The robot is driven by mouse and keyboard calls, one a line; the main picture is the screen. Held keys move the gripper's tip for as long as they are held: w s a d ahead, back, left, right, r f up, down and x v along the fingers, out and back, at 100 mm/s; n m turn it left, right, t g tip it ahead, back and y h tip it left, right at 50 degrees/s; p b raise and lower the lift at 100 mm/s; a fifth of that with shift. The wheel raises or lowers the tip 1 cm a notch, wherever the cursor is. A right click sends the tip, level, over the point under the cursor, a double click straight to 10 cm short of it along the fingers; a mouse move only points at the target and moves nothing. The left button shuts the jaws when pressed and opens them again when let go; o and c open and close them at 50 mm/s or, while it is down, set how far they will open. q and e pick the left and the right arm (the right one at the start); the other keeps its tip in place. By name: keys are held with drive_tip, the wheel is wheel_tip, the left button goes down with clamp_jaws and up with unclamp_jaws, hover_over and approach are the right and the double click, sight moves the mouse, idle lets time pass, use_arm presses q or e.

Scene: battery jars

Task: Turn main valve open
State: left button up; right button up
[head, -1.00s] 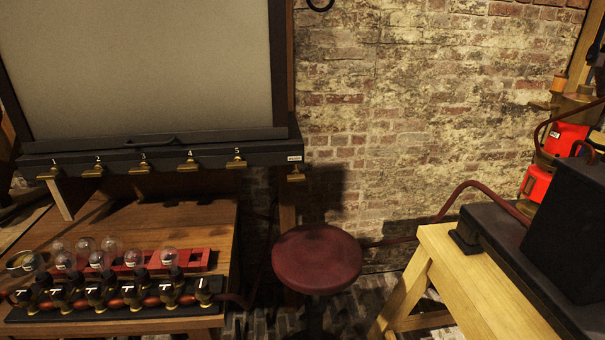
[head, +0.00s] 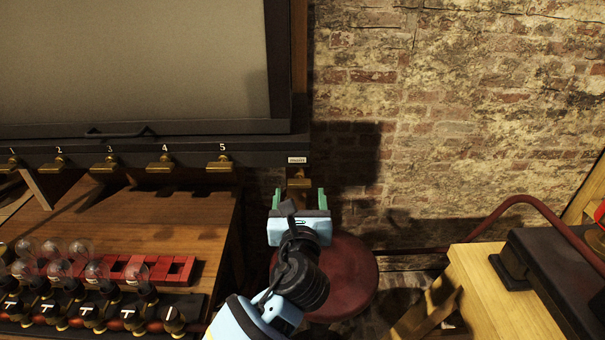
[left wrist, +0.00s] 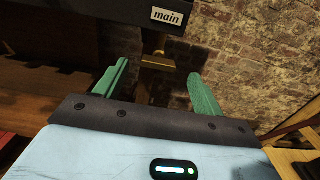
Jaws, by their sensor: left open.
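The main valve (head: 299,181) is a small brass handle under the label plate at the right end of the dark shelf. In the left wrist view the brass valve (left wrist: 158,62) sits just below the white "main" label (left wrist: 167,16). My left gripper (head: 300,198) is open, with its green fingers pointing up at the valve. In the left wrist view the fingers (left wrist: 152,85) stand apart, one on each side of the valve's line, with the handle a little beyond them. I cannot tell any contact. My right gripper is not in view.
Several numbered brass valves (head: 160,166) line the shelf to the left. A round red stool (head: 350,275) stands below my left gripper. A brick wall (head: 460,120) is behind.

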sight(299, 185)
use_arm(q)
drive_tip(key=shift+w, duration=0.45)
drive_tip(key=w+b, duration=0.1)
drive_tip(key=w, duration=0.4)
drive_tip(key=shift+f, duration=0.1)
drive_tip(key=shift+w, duration=0.9)
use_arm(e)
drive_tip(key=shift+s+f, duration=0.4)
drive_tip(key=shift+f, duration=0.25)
use_arm(q)
drive_tip(key=c, duration=1)
